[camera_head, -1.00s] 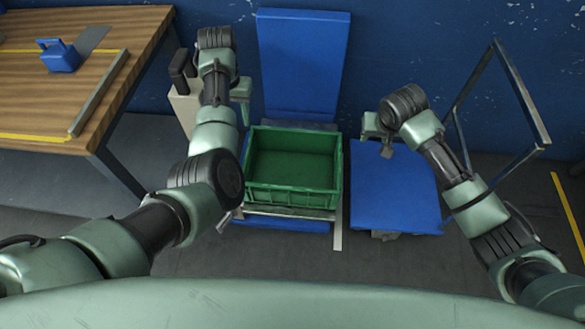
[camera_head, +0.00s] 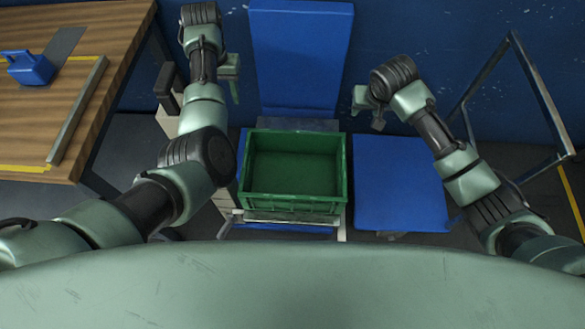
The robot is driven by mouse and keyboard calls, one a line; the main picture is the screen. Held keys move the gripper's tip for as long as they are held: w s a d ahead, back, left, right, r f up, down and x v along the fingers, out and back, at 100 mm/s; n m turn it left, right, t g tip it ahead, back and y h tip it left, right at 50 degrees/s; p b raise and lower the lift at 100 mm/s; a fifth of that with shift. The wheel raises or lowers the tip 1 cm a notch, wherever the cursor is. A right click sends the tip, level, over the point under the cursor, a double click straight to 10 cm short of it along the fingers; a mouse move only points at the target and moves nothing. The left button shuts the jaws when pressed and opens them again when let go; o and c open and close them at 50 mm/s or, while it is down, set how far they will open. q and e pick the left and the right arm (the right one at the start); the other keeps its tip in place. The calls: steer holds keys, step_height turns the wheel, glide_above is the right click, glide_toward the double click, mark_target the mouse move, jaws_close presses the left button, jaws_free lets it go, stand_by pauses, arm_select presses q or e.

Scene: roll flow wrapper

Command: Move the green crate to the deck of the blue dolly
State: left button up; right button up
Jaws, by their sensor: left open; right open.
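The green crate (camera_head: 293,206) is an open, empty box sitting on a low stand at the middle of the view. The blue dolly's deck (camera_head: 400,185) lies flat to the right of the crate, low down, and is bare. My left gripper (camera_head: 234,90) is open and empty, beyond and to the left of the crate, apart from it. My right gripper (camera_head: 368,112) is open and empty, beyond and to the right of the crate, near the far edge of the blue deck.
A tall blue panel (camera_head: 299,55) stands behind the crate. A wooden table (camera_head: 60,110) with a blue container (camera_head: 30,68) is at the left. A grey metal frame (camera_head: 541,95), seemingly the dolly's handle, rises at the right. A blue wall closes off the back.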

arm_select(q)
steer(key=b, duration=3.4)
glide_toward(246, 165)
steer(key=f, duration=0.2)
steer(key=w+f, duration=0.1)
steer(key=f, duration=0.2)
steer(key=shift+w+a+f, duration=0.35)
steer(key=shift+w, duration=0.05)
arm_select(e)
glide_toward(344, 167)
steer(key=x, duration=0.7)
steer(key=shift+w+d+f, duration=0.1)
steer(key=shift+w+f, duration=0.05)
steer(key=shift+f, duration=0.15)
arm_select(q)
steer(key=shift+r, duration=0.1)
arm_select(e)
steer(key=shift+r, duration=0.1)
arm_select(q)
steer(key=shift+f, duration=3.9)
arm_select(e)
steer(key=shift+x, duration=3.9)
arm_select(q)
jaws_close()
arm_select(e)
jaws_close()
